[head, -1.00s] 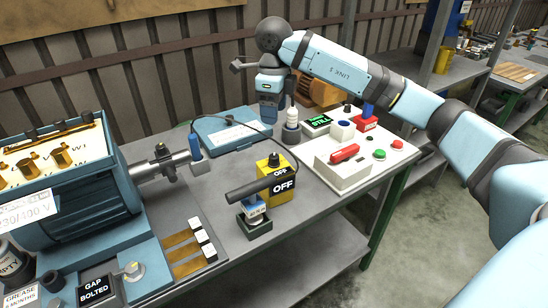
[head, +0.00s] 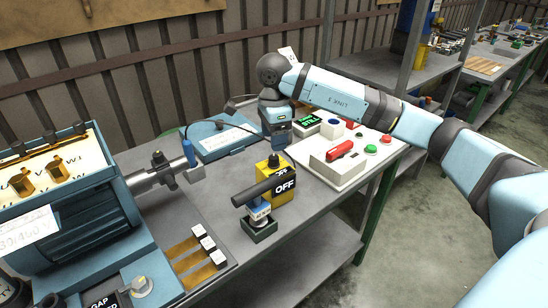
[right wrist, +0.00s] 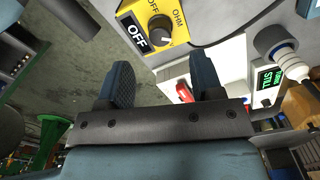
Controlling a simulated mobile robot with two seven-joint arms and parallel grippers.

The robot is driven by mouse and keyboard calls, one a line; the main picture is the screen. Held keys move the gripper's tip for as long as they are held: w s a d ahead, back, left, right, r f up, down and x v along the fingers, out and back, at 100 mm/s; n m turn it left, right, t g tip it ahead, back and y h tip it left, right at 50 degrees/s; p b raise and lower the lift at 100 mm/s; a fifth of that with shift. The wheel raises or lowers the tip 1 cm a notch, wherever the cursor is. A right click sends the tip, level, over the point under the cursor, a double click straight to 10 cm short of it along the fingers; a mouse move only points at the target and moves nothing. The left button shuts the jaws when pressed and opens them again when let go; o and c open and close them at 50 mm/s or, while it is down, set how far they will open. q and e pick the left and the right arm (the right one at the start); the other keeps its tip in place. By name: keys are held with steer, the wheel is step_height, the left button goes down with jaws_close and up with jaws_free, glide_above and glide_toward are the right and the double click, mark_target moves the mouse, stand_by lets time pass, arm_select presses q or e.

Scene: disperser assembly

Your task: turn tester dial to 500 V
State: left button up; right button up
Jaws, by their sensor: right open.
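The tester (head: 267,190) is a yellow box with a black "OFF" plate, standing on the grey bench in the head view. Its black dial (head: 273,160) is on top. In the right wrist view the tester (right wrist: 137,12) is at the top, with the dial (right wrist: 160,28) beside the words "OFF" and "OHM". No 500 V mark is readable. My right gripper (right wrist: 163,84) is open and empty. Its fingers are apart from the dial, which lies beyond them in the wrist view. In the head view the right gripper (head: 279,143) hangs just behind the tester. My left gripper is out of view.
A dark-handled tool in a holder (head: 259,220) stands in front of the tester. A white control box with a red switch (head: 340,152) is to the right. The blue motor (head: 75,205) is at left, and a blue case (head: 218,137) lies behind.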

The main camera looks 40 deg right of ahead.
mark_target(274, 157)
step_height(274, 157, down, 7)
stand_by(0.3)
steer(key=c, duration=0.9)
